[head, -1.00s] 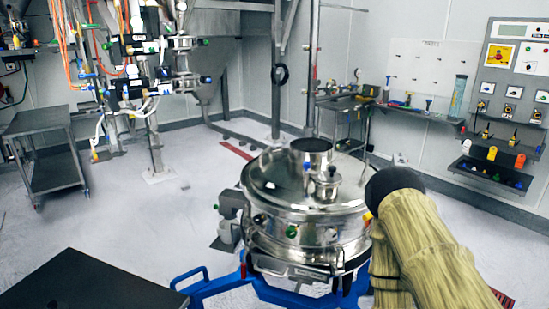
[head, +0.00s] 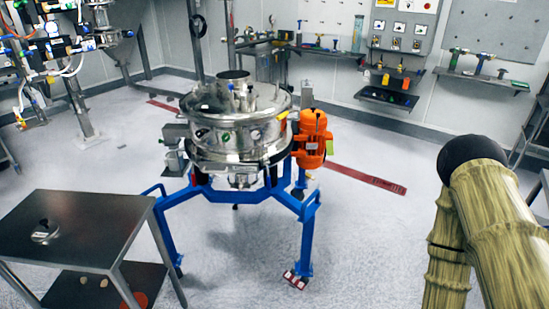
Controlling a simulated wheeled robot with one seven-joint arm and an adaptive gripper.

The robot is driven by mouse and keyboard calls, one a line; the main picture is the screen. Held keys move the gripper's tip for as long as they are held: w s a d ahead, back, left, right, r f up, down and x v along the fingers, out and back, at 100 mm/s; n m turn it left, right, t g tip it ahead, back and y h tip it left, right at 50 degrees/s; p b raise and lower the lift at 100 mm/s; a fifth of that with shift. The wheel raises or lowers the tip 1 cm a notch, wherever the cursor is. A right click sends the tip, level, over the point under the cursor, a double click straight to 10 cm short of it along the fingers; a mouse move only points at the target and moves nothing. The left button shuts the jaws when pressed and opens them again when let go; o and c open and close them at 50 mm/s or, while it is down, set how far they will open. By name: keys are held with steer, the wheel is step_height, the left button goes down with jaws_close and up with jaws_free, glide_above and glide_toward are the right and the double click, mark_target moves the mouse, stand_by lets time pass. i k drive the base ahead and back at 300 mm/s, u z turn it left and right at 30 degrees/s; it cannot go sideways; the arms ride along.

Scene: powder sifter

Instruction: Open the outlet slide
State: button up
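The powder sifter (head: 238,125) is a round steel drum on a blue legged frame (head: 210,192), left of centre in the head view. A steel bottom part (head: 240,180) shows under the drum. I cannot tell which part is the outlet slide or whether it is open. An orange motor (head: 311,138) is on the sifter's right side. My arm, in a tan ribbed cover, fills the lower right, well apart from the sifter. My gripper is outside the picture.
A dark steel table (head: 80,222) with a lower shelf stands at the front left. A wall shelf (head: 490,78) with tools is at the back right. A red floor strip (head: 365,178) runs right of the sifter. The floor between the sifter and my arm is clear.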

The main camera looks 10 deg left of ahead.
mark_target(234, 207)
steer(key=u, duration=0.8)
steer(key=i, duration=0.65)
steer(key=z, duration=0.05)
